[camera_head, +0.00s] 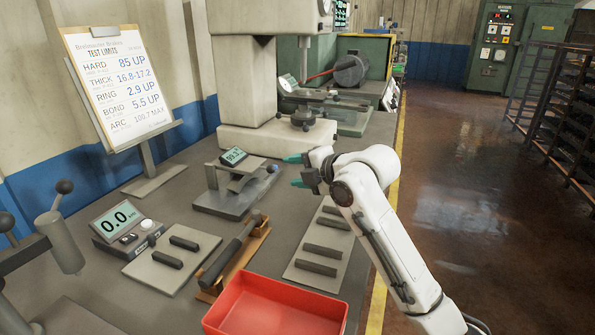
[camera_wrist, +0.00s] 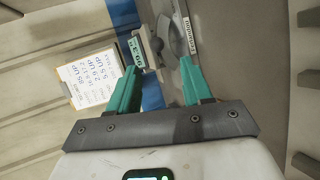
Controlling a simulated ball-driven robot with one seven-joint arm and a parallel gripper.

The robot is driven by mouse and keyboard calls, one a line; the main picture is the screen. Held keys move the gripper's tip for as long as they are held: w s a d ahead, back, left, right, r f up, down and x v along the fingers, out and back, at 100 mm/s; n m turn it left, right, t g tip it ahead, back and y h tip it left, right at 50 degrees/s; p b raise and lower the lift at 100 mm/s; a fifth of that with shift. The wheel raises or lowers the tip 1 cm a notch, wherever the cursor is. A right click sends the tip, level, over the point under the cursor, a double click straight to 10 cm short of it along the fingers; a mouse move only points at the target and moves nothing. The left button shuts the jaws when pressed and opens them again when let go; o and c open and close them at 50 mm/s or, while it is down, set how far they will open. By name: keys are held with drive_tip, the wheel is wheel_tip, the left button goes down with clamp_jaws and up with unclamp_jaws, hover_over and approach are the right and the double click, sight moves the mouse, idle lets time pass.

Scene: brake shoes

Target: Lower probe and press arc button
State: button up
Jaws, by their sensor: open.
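A grey gauge fixture (camera_head: 238,196) with a tilted green-lit display (camera_head: 233,156) stands mid-bench; its digits are too small to read surely. A bluish knob (camera_head: 272,168) shows at its right end. I cannot make out which part is the probe or the arc button. My gripper (camera_head: 295,170) is just right of the fixture, its teal fingers apart and pointing left, with nothing between them. In the wrist view my gripper (camera_wrist: 160,68) is open; a small lit display (camera_wrist: 138,52) and a grey curved part (camera_wrist: 176,36) lie beyond the fingertips.
A test-limits board (camera_head: 118,80) stands at the back left. A 0.0 meter (camera_head: 122,219), plates with dark pads (camera_head: 319,251), a hammer-like tool (camera_head: 230,250) on a wooden holder and a red tray (camera_head: 275,305) occupy the near bench. A large press (camera_head: 277,140) stands behind the fixture.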

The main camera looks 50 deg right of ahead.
drive_tip(key=shift+c, duration=0.3)
clamp_jaws()
idle(0.3)
idle(1.2)
